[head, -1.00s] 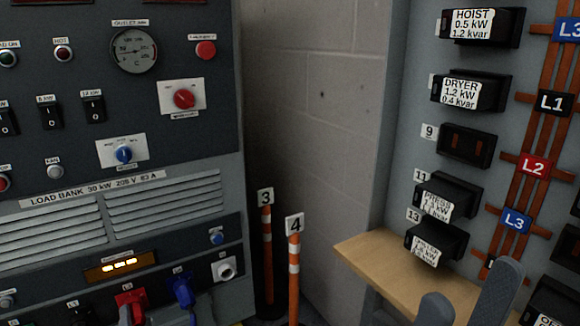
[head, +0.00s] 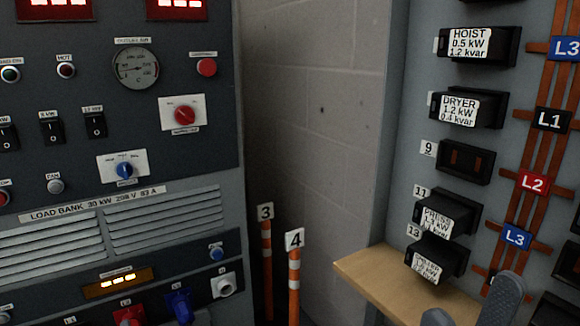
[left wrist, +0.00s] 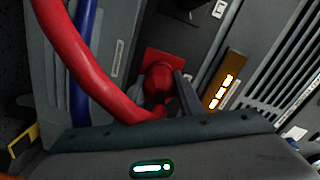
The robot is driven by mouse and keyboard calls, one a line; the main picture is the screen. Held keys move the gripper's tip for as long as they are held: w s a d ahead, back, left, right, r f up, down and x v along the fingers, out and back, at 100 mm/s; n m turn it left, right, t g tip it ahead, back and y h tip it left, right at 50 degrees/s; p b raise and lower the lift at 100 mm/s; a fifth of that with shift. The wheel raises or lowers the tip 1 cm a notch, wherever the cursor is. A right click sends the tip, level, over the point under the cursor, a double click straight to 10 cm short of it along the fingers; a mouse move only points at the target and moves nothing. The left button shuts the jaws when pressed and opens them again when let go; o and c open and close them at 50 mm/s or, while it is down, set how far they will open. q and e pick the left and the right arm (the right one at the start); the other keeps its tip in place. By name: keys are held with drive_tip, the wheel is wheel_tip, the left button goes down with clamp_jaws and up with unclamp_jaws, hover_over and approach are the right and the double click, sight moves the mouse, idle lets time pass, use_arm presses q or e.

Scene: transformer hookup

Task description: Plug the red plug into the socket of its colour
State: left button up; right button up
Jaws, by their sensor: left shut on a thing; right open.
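In the left wrist view my left gripper (left wrist: 162,95) is shut on the red plug (left wrist: 160,82), whose thick red cable (left wrist: 66,45) bends in from the upper left. The plug is in front of a red square socket plate (left wrist: 151,58). I cannot tell whether it is seated. The head view shows the red socket (head: 128,316) low on the load bank, cut by the bottom edge; my left gripper is out of that view. My right gripper (head: 468,308) is open and empty at the bottom right, in front of the wooden ledge.
A blue connector (head: 180,305) and a white one (head: 225,285) are right of the red socket on the load bank (head: 230,190). A blue cable (left wrist: 84,60) runs beside the red one. Two orange posts (head: 294,275) stand by the wall. A wooden ledge (head: 372,270) juts below the breaker panel.

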use_arm(q)
drive_tip(key=m+p, duration=0.3)
drive_tip(key=m, duration=0.1)
drive_tip(key=shift+r+m, duration=0.1)
drive_tip(key=shift+m, duration=0.2)
drive_tip(key=shift+m+p, duration=0.5)
drive_tip(key=shift+m, duration=0.4)
drive_tip(key=shift+m+p, duration=1.05)
drive_tip(key=shift+m, duration=0.45)
drive_tip(key=shift+m+p, duration=0.65)
drive_tip(key=shift+m, duration=0.85)
